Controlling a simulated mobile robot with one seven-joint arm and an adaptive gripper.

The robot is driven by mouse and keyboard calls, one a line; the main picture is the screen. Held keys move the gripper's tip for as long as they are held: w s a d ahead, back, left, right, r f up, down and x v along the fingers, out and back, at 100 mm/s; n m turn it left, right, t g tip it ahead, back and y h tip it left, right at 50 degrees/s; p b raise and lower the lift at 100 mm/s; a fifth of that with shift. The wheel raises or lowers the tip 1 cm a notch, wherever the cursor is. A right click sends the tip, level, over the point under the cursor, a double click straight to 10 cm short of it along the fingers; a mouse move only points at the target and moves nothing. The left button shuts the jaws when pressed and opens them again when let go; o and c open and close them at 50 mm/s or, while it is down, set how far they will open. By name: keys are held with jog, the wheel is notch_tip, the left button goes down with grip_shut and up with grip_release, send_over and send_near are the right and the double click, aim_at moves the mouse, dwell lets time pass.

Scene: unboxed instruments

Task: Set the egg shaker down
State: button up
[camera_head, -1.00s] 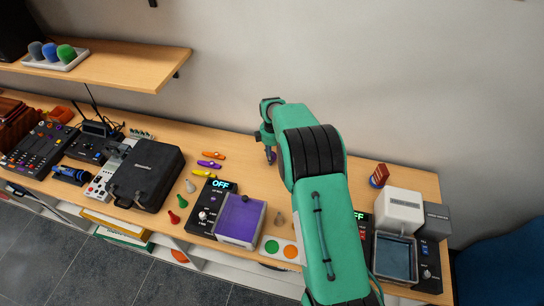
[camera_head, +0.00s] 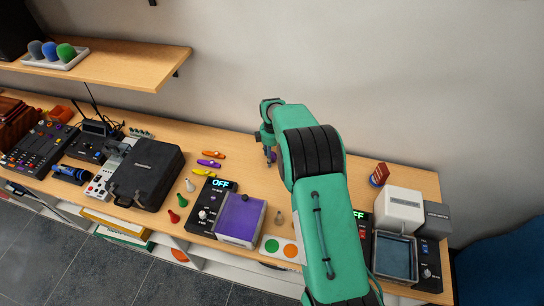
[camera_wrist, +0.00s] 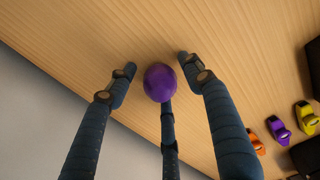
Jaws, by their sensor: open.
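The purple egg shaker (camera_wrist: 159,82) is at the wooden tabletop, between the spread fingers of my gripper (camera_wrist: 157,75) in the wrist view. The fingers are open: one stands to its left and one to its right with gaps, and a third meets its lower edge in the picture. I cannot tell whether that third finger touches it. In the head view my gripper (camera_head: 268,146) is low over the back of the table near the wall, and only a small purple bit of the egg shaker (camera_head: 273,157) shows beside the fingers.
Orange, purple and yellow whistle-like pieces (camera_head: 209,164) lie left of my gripper. A black case (camera_head: 146,175) and a purple-topped box (camera_head: 240,218) stand further left and front. A red-and-blue item (camera_head: 379,175) and a white box (camera_head: 399,210) are at right. The table's back strip is mostly clear.

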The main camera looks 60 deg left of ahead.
jog(key=shift+r, duration=0.2)
jog(key=shift+r+b, duration=0.55)
jog(key=shift+r, duration=5.4)
jog(key=shift+w+r, duration=0.1)
